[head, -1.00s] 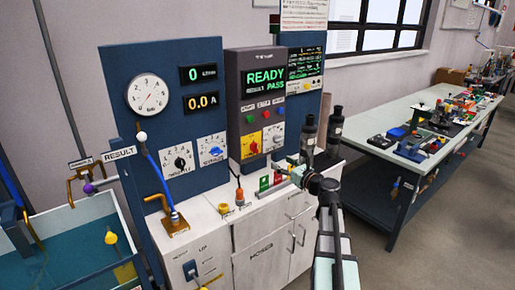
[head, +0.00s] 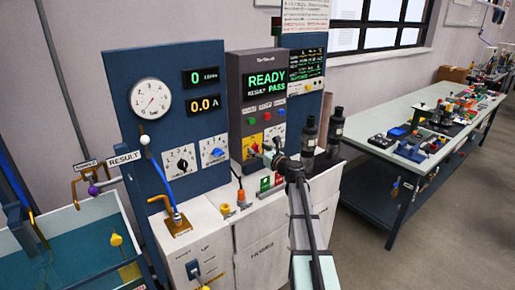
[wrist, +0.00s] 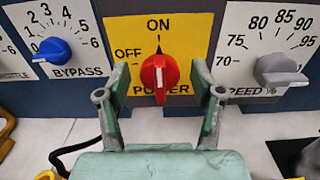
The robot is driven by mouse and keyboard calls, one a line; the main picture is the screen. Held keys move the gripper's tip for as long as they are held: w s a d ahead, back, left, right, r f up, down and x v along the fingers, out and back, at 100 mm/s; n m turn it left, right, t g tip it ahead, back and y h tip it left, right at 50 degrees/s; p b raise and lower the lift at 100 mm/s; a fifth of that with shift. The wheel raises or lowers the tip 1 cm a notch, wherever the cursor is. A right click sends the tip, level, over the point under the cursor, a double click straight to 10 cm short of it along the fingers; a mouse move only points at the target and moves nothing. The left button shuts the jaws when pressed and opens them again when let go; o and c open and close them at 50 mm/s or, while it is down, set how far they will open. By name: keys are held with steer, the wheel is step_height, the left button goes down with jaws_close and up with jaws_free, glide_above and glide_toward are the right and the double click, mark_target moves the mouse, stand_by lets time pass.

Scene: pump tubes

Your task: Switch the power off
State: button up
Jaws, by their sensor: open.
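The red power knob (wrist: 160,75) sits on a yellow plate (wrist: 190,30) marked ON at the top, OFF at the left and POWER below. Its grip stands upright, in line with the ON mark. My gripper (wrist: 160,92) is open, with one finger on each side of the knob in the picture and nothing held. I cannot tell whether either finger touches it. In the head view, my gripper (head: 270,153) is in front of the yellow plate (head: 250,142) and hides part of it. The display (head: 266,83) above reads READY and RESULT PASS.
A blue bypass knob (wrist: 56,51) is left of the plate and a grey speed knob (wrist: 280,69) right. Dark cylinders (head: 309,135) stand right of my gripper. Small buttons and connectors (head: 265,184) sit on the counter below. A blue-water tank (head: 80,245) is at left.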

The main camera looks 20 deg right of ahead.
steer(key=shift+w+a, duration=0.1)
steer(key=shift+w, duration=0.3)
steer(key=c, duration=1.1)
steer(key=shift+f+n+b, duration=0.15)
steer(key=shift+n+b, duration=0.25)
steer(key=shift+b, duration=0.35)
steer(key=n+b, duration=0.2)
steer(key=b, duration=0.2)
steer(key=shift+f+n, duration=0.15)
steer(key=shift+n, duration=0.25)
steer(key=n+b, duration=0.5)
steer(key=b, duration=0.2)
steer(key=shift+a, duration=0.15)
steer(key=n+b, duration=0.5)
steer(key=b, duration=0.1)
steer(key=shift+f+n+b, duration=0.1)
steer(key=shift+n+b, duration=0.3)
steer(key=n+b, duration=0.3)
steer(key=shift+b, duration=0.3)
steer(key=shift+a+r+n, duration=0.1)
steer(key=shift+r+n, duration=0.1)
steer(key=shift+n, duration=0.2)
